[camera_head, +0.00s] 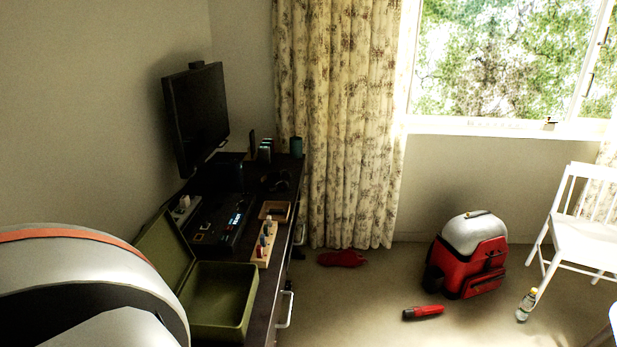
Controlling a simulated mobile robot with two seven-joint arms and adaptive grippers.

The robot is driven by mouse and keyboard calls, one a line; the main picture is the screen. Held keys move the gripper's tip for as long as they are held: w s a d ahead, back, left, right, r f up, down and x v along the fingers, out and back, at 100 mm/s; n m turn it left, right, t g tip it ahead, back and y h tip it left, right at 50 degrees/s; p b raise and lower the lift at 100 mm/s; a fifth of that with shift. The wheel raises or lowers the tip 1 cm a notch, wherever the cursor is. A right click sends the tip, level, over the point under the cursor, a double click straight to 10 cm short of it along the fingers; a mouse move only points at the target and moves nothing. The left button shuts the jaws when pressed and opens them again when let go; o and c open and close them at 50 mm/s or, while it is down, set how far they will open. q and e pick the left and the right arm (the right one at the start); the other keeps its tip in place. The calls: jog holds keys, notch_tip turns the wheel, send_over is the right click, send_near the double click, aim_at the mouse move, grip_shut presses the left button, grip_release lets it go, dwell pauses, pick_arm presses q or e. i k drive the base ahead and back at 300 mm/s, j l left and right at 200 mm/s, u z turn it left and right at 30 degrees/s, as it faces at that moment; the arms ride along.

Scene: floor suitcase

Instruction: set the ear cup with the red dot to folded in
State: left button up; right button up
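A small dark object (278,182), possibly headphones, lies on the dark desk (262,330) near its far end. It is too small and dark to make out ear cups or a red dot. Neither of my grippers is in view. A large white, black and orange rounded shape at the lower left seems to be part of my own body and hides the near left area.
An open green box (222,292) stands on the desk's near end. A wooden rack (265,245), a tray (274,211) and a monitor (196,115) are beyond.

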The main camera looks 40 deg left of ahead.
aim_at(283, 185)
jog(key=i+u, duration=0.4)
jog(key=i, duration=0.25)
jog(key=i+l+u, duration=0.35)
jog(key=i, duration=0.3)
jog(key=i+j, duration=0.05)
jog(key=j, duration=0.05)
